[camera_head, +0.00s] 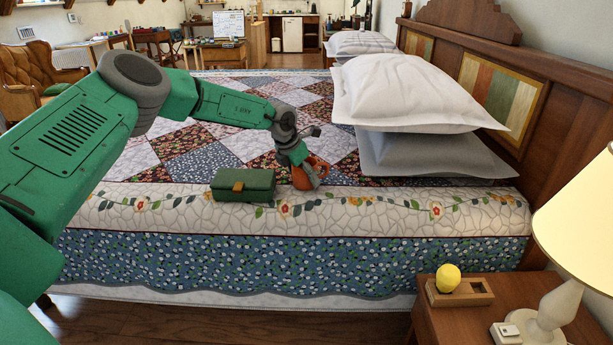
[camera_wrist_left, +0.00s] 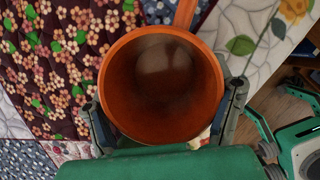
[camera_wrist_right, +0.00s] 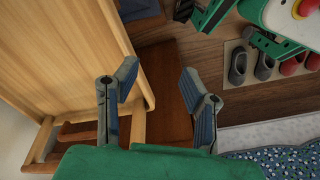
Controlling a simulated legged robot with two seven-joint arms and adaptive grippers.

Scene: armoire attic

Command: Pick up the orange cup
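The orange cup (camera_head: 314,167) stands on the quilted bed beside a green box. In the left wrist view I look down into the cup (camera_wrist_left: 162,88); its handle points to the top of the picture. My left gripper (camera_head: 306,176) is down at the cup, and its fingers (camera_wrist_left: 165,118) stand on either side of the cup's wall, spread about as wide as the cup. I cannot tell whether they press on it. My right gripper (camera_wrist_right: 155,92) is open and empty, above the wooden floor, and is out of the head view.
A green box (camera_head: 243,185) with a brown clasp lies close left of the cup. Pillows (camera_head: 400,95) are stacked to the right by the headboard (camera_head: 560,90). A nightstand (camera_head: 455,320) with a lamp (camera_head: 575,240) and yellow ball (camera_head: 448,278) stands front right.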

